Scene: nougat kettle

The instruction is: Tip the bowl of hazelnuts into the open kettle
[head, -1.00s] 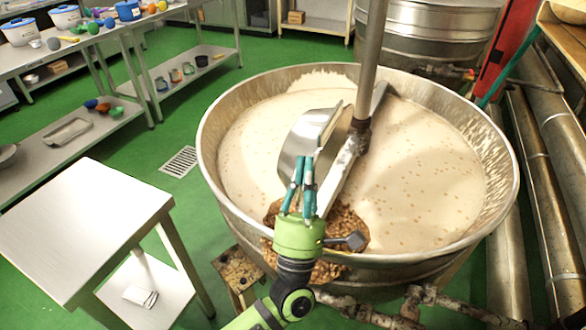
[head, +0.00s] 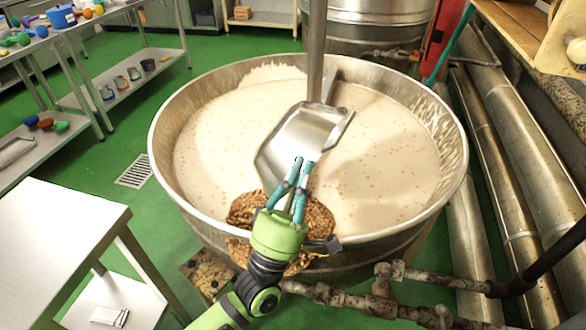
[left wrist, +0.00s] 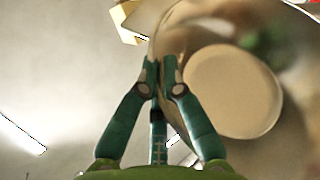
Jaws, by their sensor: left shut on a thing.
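The large steel kettle (head: 163,165) is open and filled with pale nougat mass (head: 215,130) dotted with small bits. My left gripper (head: 303,165) is over its near side, shut on the edge of a shiny steel vessel, which I take as the bowl (head: 300,135). The bowl is strongly tilted over the mass; whether nuts remain in it I cannot tell. My right gripper is out of view.
A steel stirrer shaft (head: 317,50) stands in the kettle right behind the bowl. A bare steel table (head: 55,235) is at the left front. Rusty pipes (head: 335,295) run below the kettle's near side, and big pipes (head: 515,160) lie at right.

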